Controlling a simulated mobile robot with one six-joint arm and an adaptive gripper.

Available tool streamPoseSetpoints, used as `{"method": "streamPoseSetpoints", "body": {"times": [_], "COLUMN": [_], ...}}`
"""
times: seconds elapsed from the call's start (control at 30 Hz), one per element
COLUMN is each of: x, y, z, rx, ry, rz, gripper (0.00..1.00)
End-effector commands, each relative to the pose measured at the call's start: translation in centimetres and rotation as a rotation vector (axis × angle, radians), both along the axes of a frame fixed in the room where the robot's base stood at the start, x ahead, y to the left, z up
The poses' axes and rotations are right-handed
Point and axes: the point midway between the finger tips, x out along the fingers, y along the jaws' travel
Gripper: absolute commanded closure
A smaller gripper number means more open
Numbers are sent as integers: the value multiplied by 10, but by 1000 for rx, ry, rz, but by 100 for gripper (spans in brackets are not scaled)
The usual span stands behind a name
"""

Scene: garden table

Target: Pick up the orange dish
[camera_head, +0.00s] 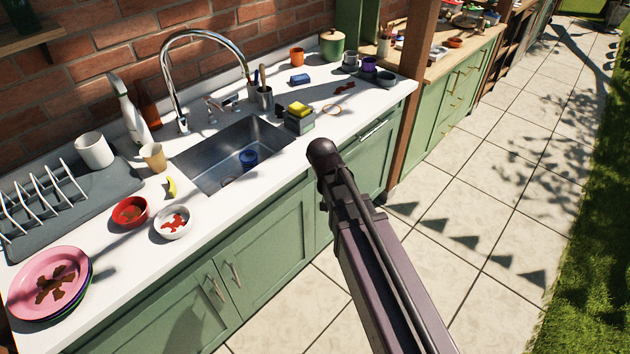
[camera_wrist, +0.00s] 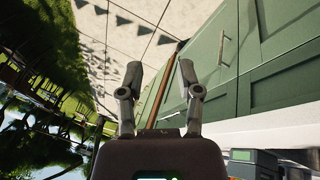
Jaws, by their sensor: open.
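A small orange dish (camera_head: 455,43) sits on the far wooden-topped counter, near the top right of the head view; it is small there and its details are hard to tell. I do not see it in the wrist view. My gripper (camera_wrist: 161,82) is open in the wrist view, with nothing between its two fingers. It is in front of the green cabinets, far from the dish. In the head view my arm reaches up from the bottom, and its fingers cannot be made out.
A brown post (camera_head: 415,80) stands between the counters. The tiled path (camera_head: 480,190) is clear.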

Motion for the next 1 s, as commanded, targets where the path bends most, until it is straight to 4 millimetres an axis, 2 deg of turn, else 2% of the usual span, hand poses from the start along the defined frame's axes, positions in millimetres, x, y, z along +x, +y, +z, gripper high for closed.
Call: {"method": "streamPoseSetpoints", "body": {"times": [0.03,0.2,0.5,0.7,1.0], "x": [-10,-33,-72,-84,-85], "y": [-16,-55,-103,-115,-117], "z": [-2,-7,-11,-11,-11], "rx": [23,113,271,327,338], "ry": [26,105,179,190,191], "rz": [7,63,167,208,218], "gripper": [54,54,54,54,54]}}
